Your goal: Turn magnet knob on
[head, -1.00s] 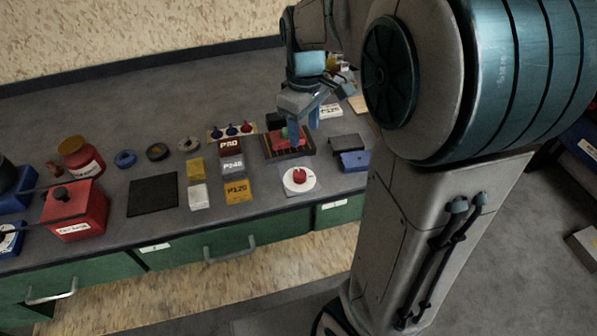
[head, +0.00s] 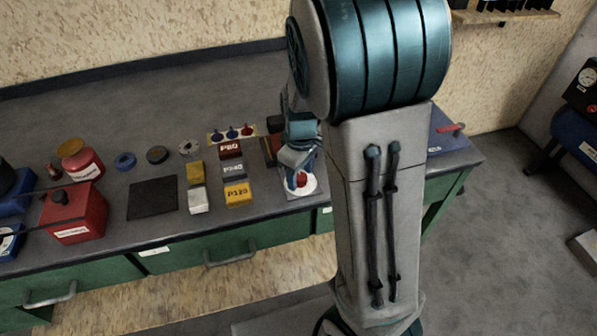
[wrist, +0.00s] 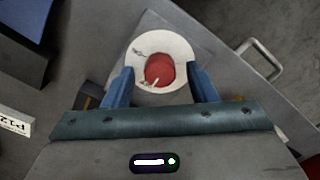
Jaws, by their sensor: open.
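The magnet knob (wrist: 160,70) is a red round knob on a white disc (wrist: 180,46) set on a grey square plate (wrist: 213,36). In the head view the knob (head: 301,180) shows just below my gripper (head: 297,180), near the front edge of the bench. In the wrist view my gripper (wrist: 160,88) is open, with one blue finger on each side of the knob. I cannot tell whether the fingers touch it. My arm hides part of the plate in the head view.
Sanding blocks marked P80 (head: 230,149), P240 (head: 233,169) and P120 (head: 237,194) lie left of the knob. A black mat (head: 152,198) and a red box (head: 75,213) are farther left. A drawer handle (wrist: 262,62) juts out near the plate.

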